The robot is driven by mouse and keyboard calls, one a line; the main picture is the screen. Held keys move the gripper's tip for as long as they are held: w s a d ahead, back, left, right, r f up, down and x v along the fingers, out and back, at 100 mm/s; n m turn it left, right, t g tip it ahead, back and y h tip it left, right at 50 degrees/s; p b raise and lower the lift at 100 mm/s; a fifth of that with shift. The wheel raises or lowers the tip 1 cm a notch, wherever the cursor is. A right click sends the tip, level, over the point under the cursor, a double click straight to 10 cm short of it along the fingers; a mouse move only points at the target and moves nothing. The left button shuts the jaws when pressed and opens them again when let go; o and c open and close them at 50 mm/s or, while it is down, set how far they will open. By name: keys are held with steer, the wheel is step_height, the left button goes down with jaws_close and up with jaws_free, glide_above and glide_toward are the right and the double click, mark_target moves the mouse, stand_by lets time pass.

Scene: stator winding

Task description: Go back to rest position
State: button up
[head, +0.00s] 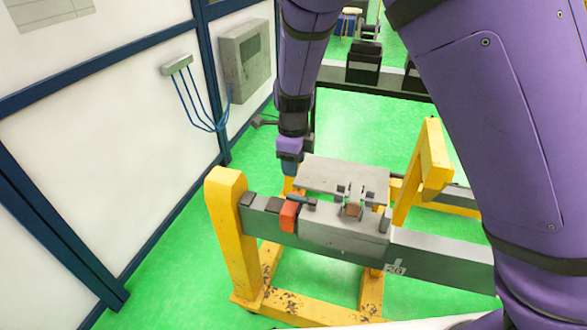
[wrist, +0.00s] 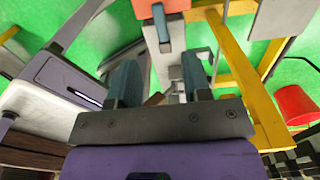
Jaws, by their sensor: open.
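My purple arm reaches over the work stand in the head view. My gripper (head: 290,163) points down beside the far left edge of the grey plate on the stand. In the wrist view my gripper (wrist: 160,78) shows two dark teal fingers spread apart. I see nothing held between them. The fingertips are partly hidden behind the stand in the head view, and I cannot tell how far they are from the plate.
The yellow stand (head: 232,235) carries a grey beam (head: 440,262) with a metal fixture (head: 345,228) and an orange clamp (head: 289,214). A white wall panel (head: 100,150) stands left. A red bucket (wrist: 295,104) shows at the wrist view's right. Green floor (head: 170,255) is open at left.

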stand_by(0.4)
steer(key=s+d+r+n+y, duration=0.1)
steer(key=s+d+r+n, duration=0.25)
steer(key=d+r, duration=0.3)
steer(key=s+d+r+n+t+y, duration=0.1)
steer(key=s+d+r+n, duration=0.1)
steer(key=d+r+n, duration=0.4)
steer(key=s+d+r+n+y, duration=0.1)
steer(key=s+d+r+n, duration=0.15)
steer(key=d+r, duration=0.4)
steer(key=s+d+r+n+t+h, duration=0.1)
steer(key=s+d+r+n, duration=0.3)
steer(key=s, duration=0.5)
steer(key=s+d+r+n+t+h, duration=0.2)
steer(key=s+n, duration=0.4)
steer(key=s, duration=0.3)
steer(key=d+r+t, duration=0.1)
steer(key=d+r, duration=0.1)
steer(key=shift+d, duration=0.35)
steer(key=shift+o, duration=0.4)
